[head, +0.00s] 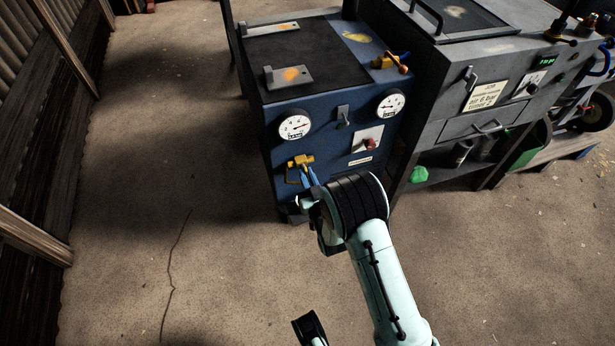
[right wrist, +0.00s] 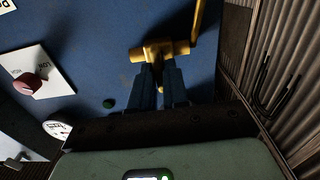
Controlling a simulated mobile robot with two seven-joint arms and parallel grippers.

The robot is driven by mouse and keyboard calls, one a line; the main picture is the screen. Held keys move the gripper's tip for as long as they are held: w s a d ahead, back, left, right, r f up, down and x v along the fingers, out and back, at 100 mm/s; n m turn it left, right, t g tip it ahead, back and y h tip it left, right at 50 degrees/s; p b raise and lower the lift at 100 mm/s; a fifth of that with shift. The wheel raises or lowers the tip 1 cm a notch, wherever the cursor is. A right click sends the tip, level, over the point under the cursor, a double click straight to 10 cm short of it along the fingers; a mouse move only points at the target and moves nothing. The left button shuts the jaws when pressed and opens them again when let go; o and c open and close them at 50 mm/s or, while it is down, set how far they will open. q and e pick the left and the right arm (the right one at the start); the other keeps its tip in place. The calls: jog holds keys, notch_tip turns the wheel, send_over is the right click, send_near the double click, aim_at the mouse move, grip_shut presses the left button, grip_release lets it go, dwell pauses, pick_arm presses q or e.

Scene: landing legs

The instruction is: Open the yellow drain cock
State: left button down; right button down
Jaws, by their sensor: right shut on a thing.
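The yellow drain cock (head: 302,160) sits low on the left of the blue cabinet's front face. It has a short horizontal body, and a thin yellow lever hangs down at its left end. In the right wrist view the cock (right wrist: 160,50) shows close up, with the lever running to the top edge. My right gripper (head: 311,177) reaches it from below and to the right. Its blue fingers (right wrist: 161,85) are shut on the cock, with a bit of yellow showing between them. The exact contact is partly hidden.
The floor (head: 150,150) to the left is clear.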

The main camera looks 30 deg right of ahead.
pick_arm(q)
jog(key=shift+g+h, duration=0.4)
jog(key=shift+g, duration=0.1)
jog(key=shift+s+d+r+p, duration=0.4)
jog(key=shift+s+r+p, duration=0.15)
jog(key=shift+s+r, duration=0.1)
jog(key=shift+s+d+r+p, duration=0.45)
jog(key=shift+s+r+p, duration=0.1)
jog(key=shift+r, duration=0.15)
jog(key=shift+s+d+r+p, duration=0.4)
jog(key=shift+s+r+p, duration=0.15)
jog(key=shift+s+r, duration=0.1)
pick_arm(e)
jog(key=shift+a+f+n, duration=0.1)
jog(key=shift+f+n, duration=0.05)
jog(key=shift+n, duration=4.3)
jog(key=shift+a+f+n, duration=0.1)
jog(key=shift+f+n, duration=0.05)
jog(key=shift+n, duration=4.3)
jog(key=c, duration=1.2)
grip_release()
jog(key=shift+s, duration=0.1)
